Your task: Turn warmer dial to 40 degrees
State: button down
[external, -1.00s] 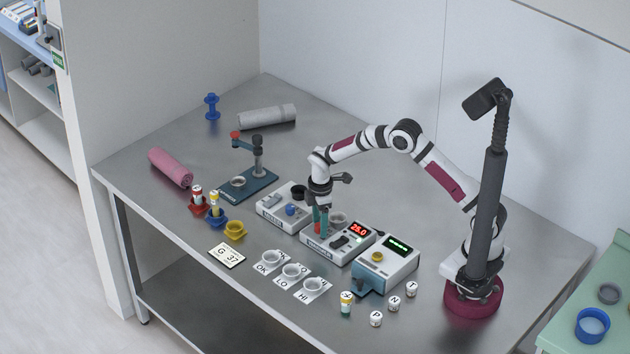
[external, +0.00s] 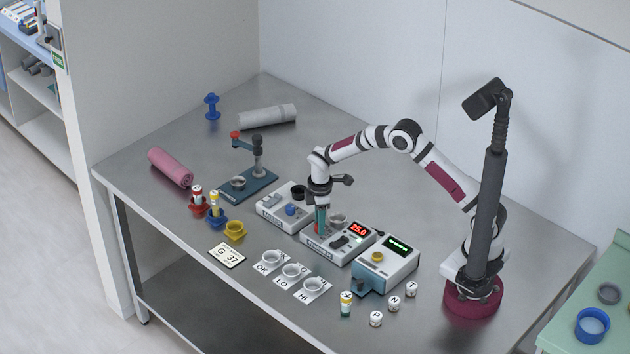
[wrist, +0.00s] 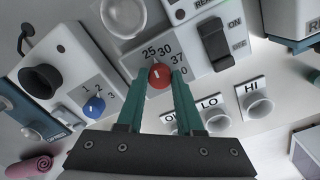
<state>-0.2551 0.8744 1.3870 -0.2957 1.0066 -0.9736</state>
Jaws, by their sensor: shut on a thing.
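The warmer (external: 315,244) is a white box on the steel bench, with a red display (external: 359,229) that appears to read 25.0. Its red dial (wrist: 159,75) has a short white mark and sits beside printed numbers 25, 30, 37 and one partly covered. In the wrist view the mark points up, towards the 25 and 30 side. My gripper (wrist: 160,84) is shut on the dial, one teal finger on each side. In the external view my gripper (external: 321,230) points down at the warmer's left part and hides the dial.
A white unit with a blue knob (external: 291,210) stands close on the left. A box with a green display (external: 398,244) stands close on the right. White cups (external: 291,271) on labelled cards lie in front. A black ON/OFF switch (wrist: 216,45) is near the dial.

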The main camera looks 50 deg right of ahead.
jog(key=m, duration=1.1)
jog(key=shift+m, duration=0.3)
jog(key=m, duration=0.5)
jog(key=shift+m+g, duration=0.3)
jog(key=m, duration=0.4)
jog(key=shift+m, duration=0.7)
jog(key=c, duration=0.5)
grip_release()
jog(key=shift+c, duration=0.2)
